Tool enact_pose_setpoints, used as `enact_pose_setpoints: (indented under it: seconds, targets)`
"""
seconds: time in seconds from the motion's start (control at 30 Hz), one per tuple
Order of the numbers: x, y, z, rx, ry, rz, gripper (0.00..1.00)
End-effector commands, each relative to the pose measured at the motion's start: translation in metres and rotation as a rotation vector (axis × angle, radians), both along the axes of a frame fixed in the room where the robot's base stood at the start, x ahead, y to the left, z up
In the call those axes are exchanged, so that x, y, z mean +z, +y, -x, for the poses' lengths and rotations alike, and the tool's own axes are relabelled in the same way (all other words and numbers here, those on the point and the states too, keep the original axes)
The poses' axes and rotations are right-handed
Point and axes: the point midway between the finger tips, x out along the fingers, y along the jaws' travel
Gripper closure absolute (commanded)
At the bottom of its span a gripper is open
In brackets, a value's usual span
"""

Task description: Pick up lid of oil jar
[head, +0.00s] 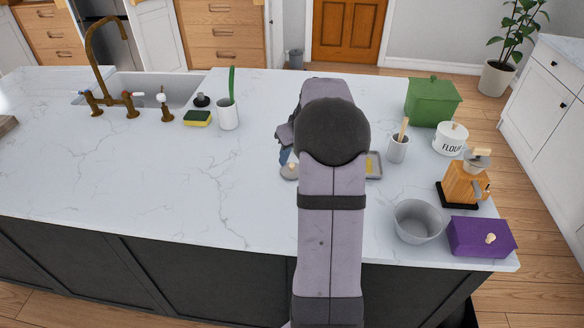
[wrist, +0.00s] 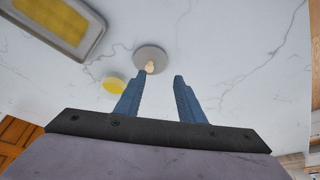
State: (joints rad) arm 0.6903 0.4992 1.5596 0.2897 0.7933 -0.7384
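A round grey lid (wrist: 152,62) with a small pale wooden knob is in the wrist view, just beyond my fingertips. In the head view, a grey round piece with a knob, seemingly the same lid (head: 289,173), shows at the left edge of my arm. My gripper (wrist: 160,76) is open with two blue fingers apart and nothing between them. The left fingertip overlaps the lid's lower edge in the picture; contact cannot be told. A small yellow disc (wrist: 113,85) is beside the left finger; whether it is the oil jar is unclear. My arm hides most of this area in the head view.
A grey tray with a yellow inside (wrist: 88,42) lies near the lid; it also shows in the head view (head: 376,176). At right stand a utensil cup (head: 397,150), green pot (head: 433,103), flour jar (head: 449,141), grinder (head: 462,183), grey bowl (head: 419,221) and purple box (head: 481,237).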

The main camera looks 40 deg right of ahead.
Motion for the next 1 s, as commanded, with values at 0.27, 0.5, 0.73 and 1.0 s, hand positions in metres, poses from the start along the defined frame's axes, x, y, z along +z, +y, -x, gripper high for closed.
enact_pose_setpoints:
  seconds: [0.27, 0.5, 0.73, 1.0]
  targets:
    - [0.003, -0.024, -0.002, -0.007, -0.02, 0.014, 0.65]
    - [-0.011, -0.024, -0.008, -0.005, -0.019, 0.014, 0.65]
    - [-0.017, -0.024, -0.01, -0.006, -0.02, 0.013, 0.65]
    - [-0.04, -0.023, -0.019, -0.005, -0.018, 0.012, 0.65]
